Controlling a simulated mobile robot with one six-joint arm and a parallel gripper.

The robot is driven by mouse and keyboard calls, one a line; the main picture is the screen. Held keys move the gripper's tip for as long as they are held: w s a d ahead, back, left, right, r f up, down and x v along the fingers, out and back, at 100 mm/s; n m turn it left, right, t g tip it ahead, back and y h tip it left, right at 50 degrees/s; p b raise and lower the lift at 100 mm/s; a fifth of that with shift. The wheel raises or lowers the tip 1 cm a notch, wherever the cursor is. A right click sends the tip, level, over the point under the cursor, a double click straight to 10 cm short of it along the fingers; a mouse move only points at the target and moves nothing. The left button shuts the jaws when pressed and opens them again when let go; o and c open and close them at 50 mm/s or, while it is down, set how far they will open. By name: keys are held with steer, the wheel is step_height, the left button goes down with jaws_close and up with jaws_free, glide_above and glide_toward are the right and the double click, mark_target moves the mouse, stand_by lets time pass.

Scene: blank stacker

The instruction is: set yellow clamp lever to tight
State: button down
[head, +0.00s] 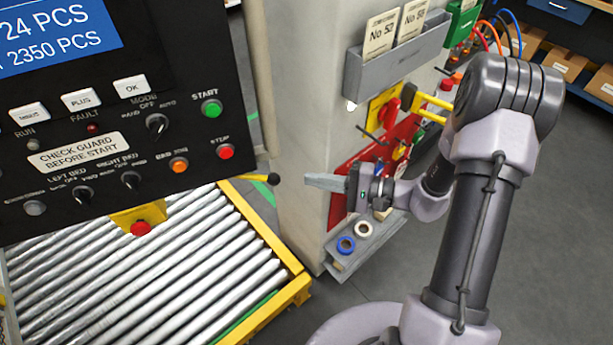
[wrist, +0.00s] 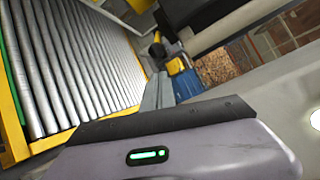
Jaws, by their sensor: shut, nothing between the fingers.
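The yellow clamp lever (head: 252,177) sticks out to the right from behind the control panel in the head view, with a black ball knob (head: 274,179) at its end. Its mounting is hidden by the panel. My gripper (head: 309,181) is shut and empty, pointing left at about the knob's height in the picture, with a visible gap between them. In the wrist view my gripper (wrist: 158,76) points toward a dark knob (wrist: 157,51) with a small yellow part (wrist: 155,37), which looks like the lever; its exact setting cannot be told.
The control panel (head: 110,160) with buttons and switches fills the left. A roller conveyor (head: 190,270) with a yellow frame lies below it. A grey pillar (head: 290,100) stands behind my gripper. A small shelf (head: 350,262) holds tape rolls. Open floor lies at lower right.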

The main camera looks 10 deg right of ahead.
steer(key=b+x, duration=0.1)
steer(key=x, duration=0.7)
steer(key=shift+s, duration=0.2)
